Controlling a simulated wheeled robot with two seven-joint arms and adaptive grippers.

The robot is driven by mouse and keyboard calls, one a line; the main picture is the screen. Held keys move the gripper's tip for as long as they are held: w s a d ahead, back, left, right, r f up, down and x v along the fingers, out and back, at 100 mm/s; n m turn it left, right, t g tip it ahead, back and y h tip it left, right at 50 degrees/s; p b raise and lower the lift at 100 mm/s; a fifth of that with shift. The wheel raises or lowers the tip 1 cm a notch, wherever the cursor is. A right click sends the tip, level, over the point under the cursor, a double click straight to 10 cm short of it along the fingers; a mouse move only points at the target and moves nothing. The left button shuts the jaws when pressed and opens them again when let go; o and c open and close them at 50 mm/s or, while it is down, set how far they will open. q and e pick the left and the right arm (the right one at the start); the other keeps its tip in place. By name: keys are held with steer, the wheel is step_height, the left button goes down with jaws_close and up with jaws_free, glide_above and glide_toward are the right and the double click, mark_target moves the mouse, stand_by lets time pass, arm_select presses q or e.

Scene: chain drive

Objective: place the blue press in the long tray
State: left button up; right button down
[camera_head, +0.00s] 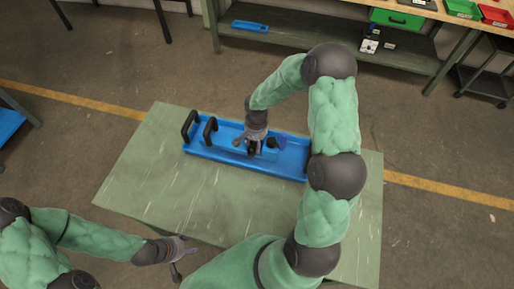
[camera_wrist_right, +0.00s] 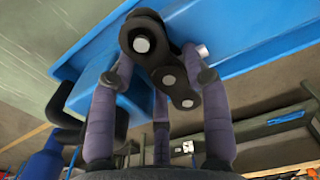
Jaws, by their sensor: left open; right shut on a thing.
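The block also shows in the right wrist view (camera_wrist_right: 128,97). A black pinned linkage (camera_wrist_right: 170,80) is between the fingertips there; whether it joins the block is unclear. Contact between press and tray floor is hidden. My left gripper (camera_head: 181,257) is open and empty, off the table's front edge.
The green table (camera_head: 150,180) is bare left of the tray. My right arm hides the tray's right end. A workbench behind holds a green bin (camera_head: 396,18) and a red bin (camera_head: 497,16), with a blue piece (camera_head: 250,26) on its lower shelf.

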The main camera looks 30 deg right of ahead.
steer(key=w+d+f, duration=0.1)
steer(key=f, duration=0.1)
steer(key=w+f, duration=0.1)
steer(key=w, duration=0.1)
steer(key=w+d+f, duration=0.1)
steer(key=w+f, duration=0.1)
steer(key=shift+d+f, duration=0.3)
steer(key=shift+f, duration=1.7)
steer(key=c, duration=0.6)
jaws_free()
steer(key=shift+s+f, duration=0.1)
steer(key=shift+s, duration=0.05)
